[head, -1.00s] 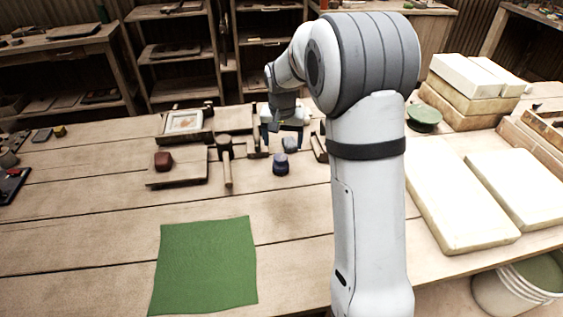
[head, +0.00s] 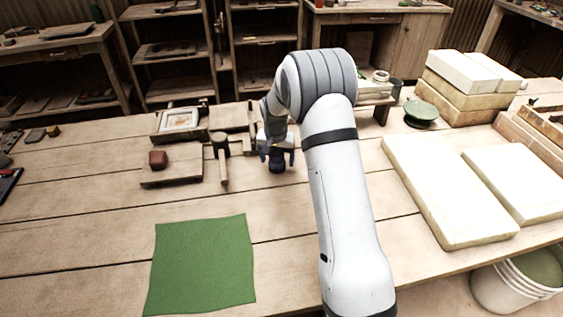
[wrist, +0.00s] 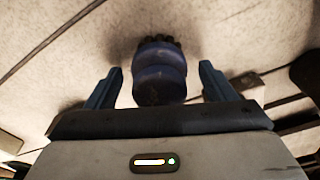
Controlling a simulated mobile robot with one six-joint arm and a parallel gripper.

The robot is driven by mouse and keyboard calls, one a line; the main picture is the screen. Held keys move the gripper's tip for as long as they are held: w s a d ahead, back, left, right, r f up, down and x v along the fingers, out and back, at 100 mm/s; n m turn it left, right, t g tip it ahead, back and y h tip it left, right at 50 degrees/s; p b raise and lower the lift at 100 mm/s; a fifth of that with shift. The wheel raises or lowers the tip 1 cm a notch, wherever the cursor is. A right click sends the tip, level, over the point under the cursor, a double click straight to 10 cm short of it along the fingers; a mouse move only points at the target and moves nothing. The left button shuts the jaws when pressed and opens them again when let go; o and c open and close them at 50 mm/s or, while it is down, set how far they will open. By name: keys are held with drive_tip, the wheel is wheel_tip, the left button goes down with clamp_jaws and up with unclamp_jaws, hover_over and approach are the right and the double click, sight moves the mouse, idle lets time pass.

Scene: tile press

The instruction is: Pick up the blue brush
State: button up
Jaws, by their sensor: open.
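The blue brush (head: 277,166) stands on the wooden table, right of a wooden mallet. It is a short, rounded dark blue thing. In the wrist view the blue brush (wrist: 160,72) shows between my two fingers, with dark bristles at its far end and a gap on each side. My gripper (head: 276,155) is open over the brush, its fingers pointing down. The wrist view shows the same open gripper (wrist: 160,85), not closed on anything. My arm hides part of the table behind and right of the brush.
A wooden mallet (head: 222,160) lies close left of the brush. A board with a red block (head: 157,160) is farther left. A green cloth (head: 203,262) lies at the front. White slabs (head: 445,190) lie on the right. The table between cloth and brush is clear.

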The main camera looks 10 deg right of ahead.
sight(277, 153)
drive_tip(key=shift+c, duration=0.5)
drive_tip(key=c, duration=1)
wheel_tip(277, 153, up, 10)
